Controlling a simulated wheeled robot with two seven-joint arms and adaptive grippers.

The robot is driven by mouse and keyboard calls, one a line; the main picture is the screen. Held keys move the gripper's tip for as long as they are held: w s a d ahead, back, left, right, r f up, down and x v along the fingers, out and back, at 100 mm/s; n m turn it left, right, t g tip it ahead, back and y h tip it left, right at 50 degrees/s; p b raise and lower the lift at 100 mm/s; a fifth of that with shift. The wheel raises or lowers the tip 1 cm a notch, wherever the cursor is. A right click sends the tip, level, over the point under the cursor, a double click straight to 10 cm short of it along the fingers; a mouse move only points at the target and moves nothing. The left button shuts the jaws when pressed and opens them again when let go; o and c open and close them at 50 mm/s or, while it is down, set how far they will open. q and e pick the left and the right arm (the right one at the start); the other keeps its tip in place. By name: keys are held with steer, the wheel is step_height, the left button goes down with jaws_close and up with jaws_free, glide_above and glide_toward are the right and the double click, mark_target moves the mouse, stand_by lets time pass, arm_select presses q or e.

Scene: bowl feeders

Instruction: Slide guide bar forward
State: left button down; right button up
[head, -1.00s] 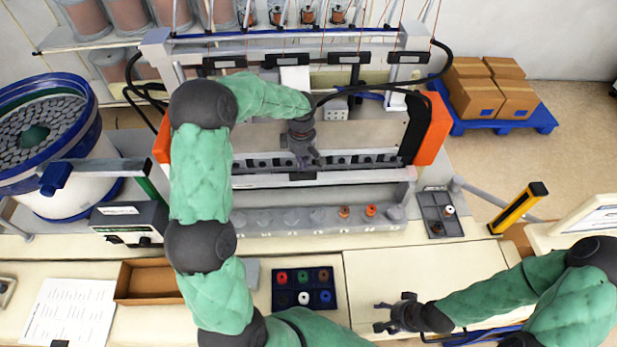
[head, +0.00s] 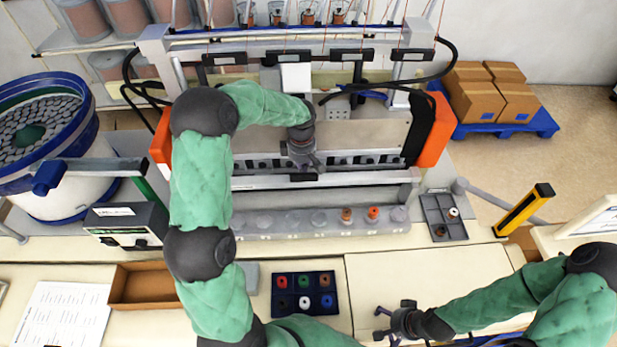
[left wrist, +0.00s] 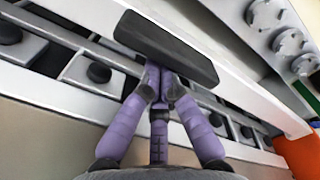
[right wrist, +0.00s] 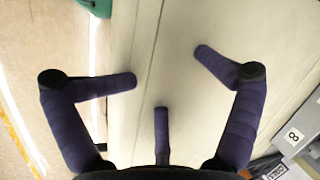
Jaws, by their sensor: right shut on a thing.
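The guide bar (head: 360,178) is a long pale rail across the front of the machine, with a black handle (head: 303,177) at its middle. In the left wrist view the black handle (left wrist: 165,47) lies across the purple fingertips, and the pale bar (left wrist: 245,80) runs diagonally behind it. My left gripper (head: 306,163) has its fingertips together at the handle; the handle hides part of their contact. My right gripper (head: 385,322) is over the front right tabletop. In the right wrist view its fingers (right wrist: 165,82) are spread, with nothing visible between them.
A row of dark knobs (left wrist: 98,73) lies behind the bar. A grey block with round seats (head: 320,222) stands in front. A blue tray of coloured parts (head: 303,293), a brown box (head: 148,285) and a grey tray (head: 443,217) are nearby. The right tabletop (head: 430,275) is clear.

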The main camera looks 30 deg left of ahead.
arm_select(q)
steer(key=shift+s+f, duration=0.1)
arm_select(e)
steer(key=shift+f, duration=0.25)
